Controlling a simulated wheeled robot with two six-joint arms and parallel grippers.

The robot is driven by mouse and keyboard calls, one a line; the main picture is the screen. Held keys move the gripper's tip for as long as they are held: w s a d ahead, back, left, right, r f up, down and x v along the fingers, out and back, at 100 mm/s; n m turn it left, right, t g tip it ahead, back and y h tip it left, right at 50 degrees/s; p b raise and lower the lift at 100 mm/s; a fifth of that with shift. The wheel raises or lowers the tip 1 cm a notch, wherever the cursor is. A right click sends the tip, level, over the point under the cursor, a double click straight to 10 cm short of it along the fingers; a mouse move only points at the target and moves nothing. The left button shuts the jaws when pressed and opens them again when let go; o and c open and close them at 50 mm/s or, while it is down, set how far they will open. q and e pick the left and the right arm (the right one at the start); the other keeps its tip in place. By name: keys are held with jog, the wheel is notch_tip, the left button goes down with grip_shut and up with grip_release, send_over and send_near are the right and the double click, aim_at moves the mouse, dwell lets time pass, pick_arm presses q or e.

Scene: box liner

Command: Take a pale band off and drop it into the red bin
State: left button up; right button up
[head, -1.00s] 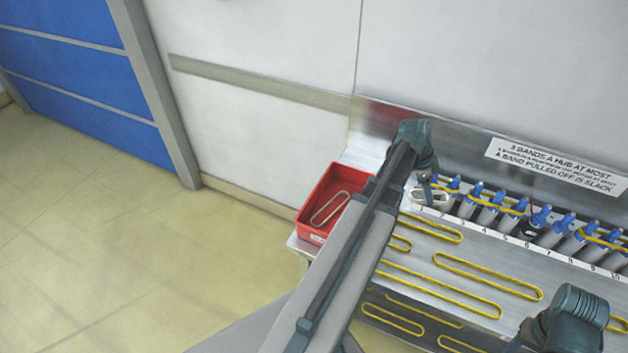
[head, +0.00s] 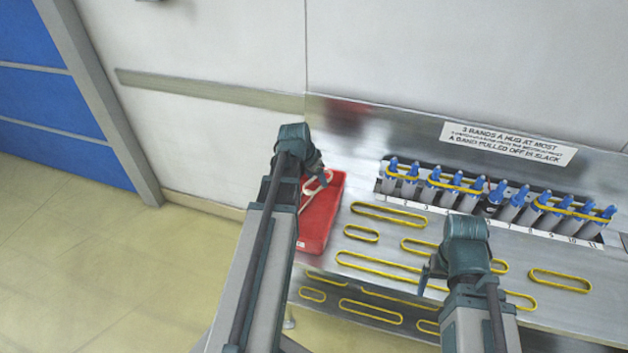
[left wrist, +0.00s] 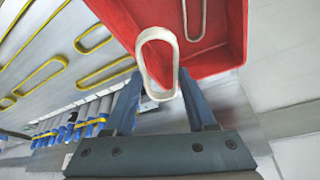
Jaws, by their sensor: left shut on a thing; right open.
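The red bin (head: 325,222) stands at the left end of the bench, and its inside shows in the left wrist view (left wrist: 225,35). My left gripper (head: 316,176) is over the bin, shut on a pale band (left wrist: 143,62), which hangs in a loop from the fingers and also shows in the head view (head: 321,186). Another pale band (left wrist: 204,22) lies in the bin. My right gripper (head: 428,274) is open over the front of the bench, with nothing seen in it.
Blue-topped hubs (head: 435,178) with yellow bands stand in a numbered row at the back. Several yellow bands (head: 388,213) lie flat on the metal bench. A sign (head: 508,143) is on the back panel. Open floor is at the left.

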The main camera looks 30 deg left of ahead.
pick_arm(q)
jog(key=shift+f+n+y, duration=0.1)
jog(key=shift+n+y, duration=0.2)
jog(key=shift+n, duration=0.5)
notch_tip(320, 180, down, 13)
jog(key=b, duration=1.3)
jog(key=shift+d, duration=0.1)
jog(key=o, duration=1.4)
jog(key=p+v, duration=1.2)
jog(key=v, duration=0.2)
jog(key=shift+s+p, duration=0.2)
jog(key=shift+p, duration=0.15)
